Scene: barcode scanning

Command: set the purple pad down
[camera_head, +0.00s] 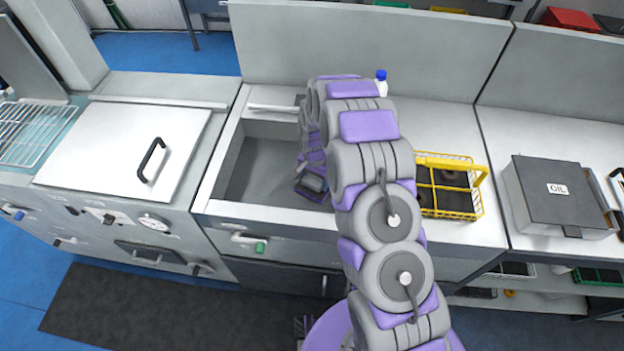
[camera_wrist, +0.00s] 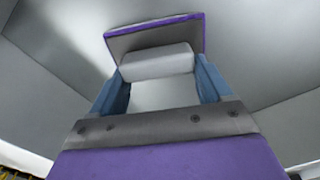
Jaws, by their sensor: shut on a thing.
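The purple pad (camera_wrist: 155,33) shows at the top of the wrist view as a grey-faced slab with a purple rim. A light grey block (camera_wrist: 157,62), apparently its grip, joins it. My gripper (camera_wrist: 158,76) has its two blue fingers on either side of this block and is shut on it. In the head view my gripper (camera_head: 312,183) hangs at the right side of the open grey basin (camera_head: 262,178). My arm hides part of it there, and I cannot tell whether the pad touches the basin floor.
The basin's left part is clear. A white lidded unit (camera_head: 125,150) stands to its left. A yellow wire basket (camera_head: 450,212) and a grey OIL box (camera_head: 560,205) are on the counter to the right. A white bottle with blue cap (camera_head: 381,83) stands behind my arm.

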